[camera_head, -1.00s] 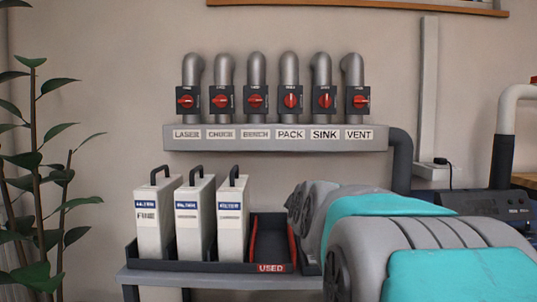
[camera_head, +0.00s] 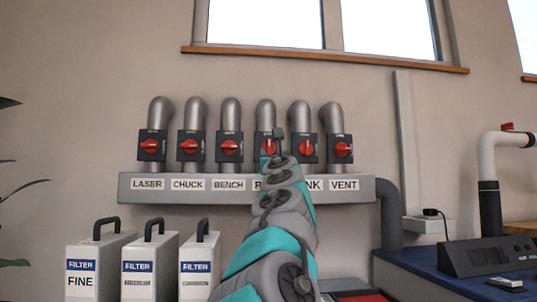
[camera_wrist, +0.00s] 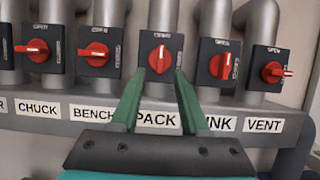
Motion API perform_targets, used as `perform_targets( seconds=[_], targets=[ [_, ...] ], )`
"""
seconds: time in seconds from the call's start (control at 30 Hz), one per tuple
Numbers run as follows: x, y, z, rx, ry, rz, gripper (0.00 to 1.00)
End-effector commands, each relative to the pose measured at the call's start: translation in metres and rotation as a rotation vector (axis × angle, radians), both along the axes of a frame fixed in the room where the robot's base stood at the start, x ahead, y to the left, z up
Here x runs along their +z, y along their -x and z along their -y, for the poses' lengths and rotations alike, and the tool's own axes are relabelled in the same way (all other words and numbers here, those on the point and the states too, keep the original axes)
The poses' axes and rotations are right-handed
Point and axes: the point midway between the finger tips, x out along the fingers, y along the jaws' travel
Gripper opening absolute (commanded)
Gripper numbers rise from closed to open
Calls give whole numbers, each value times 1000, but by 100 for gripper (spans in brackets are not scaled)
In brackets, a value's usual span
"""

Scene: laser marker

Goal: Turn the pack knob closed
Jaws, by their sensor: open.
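The pack knob (camera_wrist: 159,59) is a red dial on a black plate above the PACK label (camera_wrist: 157,119) in the wrist view. Its raised handle stands upright. My gripper (camera_wrist: 161,72) is open, with its green fingers pointing at the knob, one tip at the lower left and one at the lower right of it. I cannot tell whether the tips touch it. In the head view my arm reaches up to the pack knob (camera_head: 268,147) and hides part of it and most of its label.
The bench knob (camera_wrist: 97,54) on the left has its handle level. The sink knob (camera_wrist: 222,66) close on the right is near upright. The vent knob (camera_wrist: 273,72) is level. A grey manifold (camera_head: 125,188) runs below. Filter boxes (camera_head: 150,270) stand at lower left.

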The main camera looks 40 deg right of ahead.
Motion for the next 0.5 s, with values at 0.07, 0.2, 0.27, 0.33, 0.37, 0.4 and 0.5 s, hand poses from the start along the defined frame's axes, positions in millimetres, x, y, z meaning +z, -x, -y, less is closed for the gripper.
perform_targets(
  seconds=[0.07,0.2,0.27,0.33,0.37,0.4,0.5],
  targets=[
    [5,-5,3,1,1,-2,45],
    [11,-18,13,1,-5,-3,45],
    [15,-25,16,3,-4,-3,45],
    [20,-32,19,4,-3,-2,45],
    [22,-35,21,3,-3,-1,45],
    [23,-39,24,2,-3,0,45],
    [26,-47,31,0,-7,0,45]
  ],
)
